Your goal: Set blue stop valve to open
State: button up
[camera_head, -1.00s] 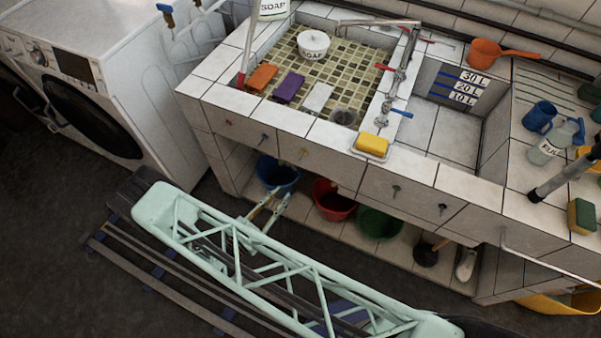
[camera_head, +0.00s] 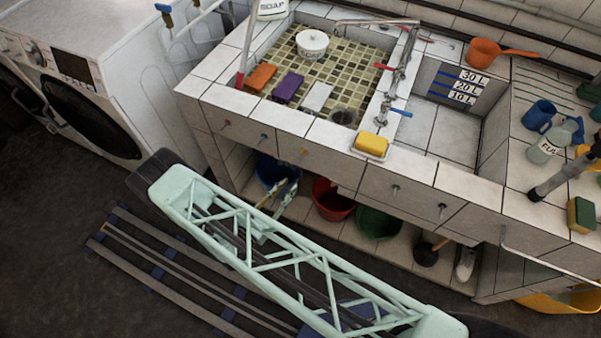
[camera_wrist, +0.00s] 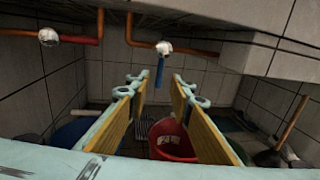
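In the wrist view, a stop valve with a round metal body (camera_wrist: 164,47) sits on a copper pipe under the sink. Its blue handle (camera_wrist: 159,74) hangs straight down, across the pipe's sideways run. My gripper (camera_wrist: 160,90) is open, its two yellow-padded fingers pointing under the sink. The blue handle shows in the gap between the fingers, ahead of them and slightly above; no contact is visible. In the head view, my gripper (camera_head: 276,198) is at the front of the open shelf below the sink, and this valve is hidden by the counter.
Another valve (camera_wrist: 48,37) with a red handle is at left. A red bucket (camera_wrist: 172,138) stands below, between a blue bucket (camera_head: 277,170) and a green bucket (camera_head: 378,222). The tiled underside (camera_wrist: 235,55) slopes close above right. A plunger (camera_head: 428,252) stands farther right.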

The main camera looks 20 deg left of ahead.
aim_at(300, 174)
jog(key=shift+x, duration=4.4)
jog(key=shift+d, duration=0.1)
jog(key=shift+c, duration=0.7)
grip_shut()
